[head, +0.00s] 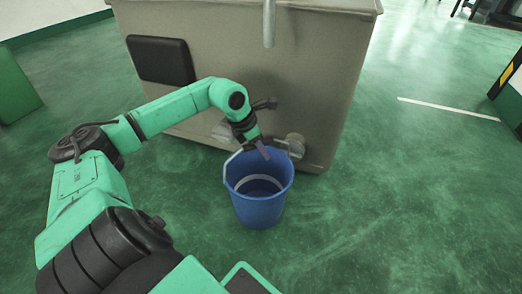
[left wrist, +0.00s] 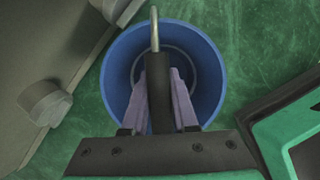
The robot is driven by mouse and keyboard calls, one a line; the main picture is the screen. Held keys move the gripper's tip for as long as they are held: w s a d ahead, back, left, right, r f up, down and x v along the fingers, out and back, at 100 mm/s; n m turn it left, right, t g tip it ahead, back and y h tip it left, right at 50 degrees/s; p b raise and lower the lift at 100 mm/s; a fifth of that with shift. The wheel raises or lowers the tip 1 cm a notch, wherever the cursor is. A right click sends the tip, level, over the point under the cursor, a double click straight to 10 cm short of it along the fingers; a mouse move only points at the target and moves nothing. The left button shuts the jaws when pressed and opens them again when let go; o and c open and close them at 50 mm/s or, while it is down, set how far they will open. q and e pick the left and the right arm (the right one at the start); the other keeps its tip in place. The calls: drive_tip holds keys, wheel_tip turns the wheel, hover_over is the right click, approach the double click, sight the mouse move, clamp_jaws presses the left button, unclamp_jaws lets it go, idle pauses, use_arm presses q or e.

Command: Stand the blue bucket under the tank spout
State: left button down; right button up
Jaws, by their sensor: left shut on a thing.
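The blue bucket (head: 258,208) is upright in front of the tank (head: 315,80), a large beige box. My left gripper (head: 264,152) is over the bucket's mouth. In the left wrist view its purple fingers (left wrist: 160,95) are shut on the dark grip of the bucket's handle (left wrist: 155,30), with the open bucket (left wrist: 118,75) below. I cannot tell whether the bucket touches the floor. A grey pipe (head: 269,25) hangs down the tank's front at the top, and a short round stub (head: 295,146) is low on it, just behind the bucket. I cannot tell which is the spout. My right gripper is out of view.
A black panel (head: 160,60) is on the tank's front at the left. The green floor (head: 400,200) is clear to the right and in front of the bucket. A green block (head: 14,88) stands at the far left, and a yellow-and-black striped post (head: 508,75) at the far right.

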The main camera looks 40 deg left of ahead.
use_arm(q)
drive_tip(key=shift+r, duration=0.1)
drive_tip(key=c, duration=0.7)
unclamp_jaws()
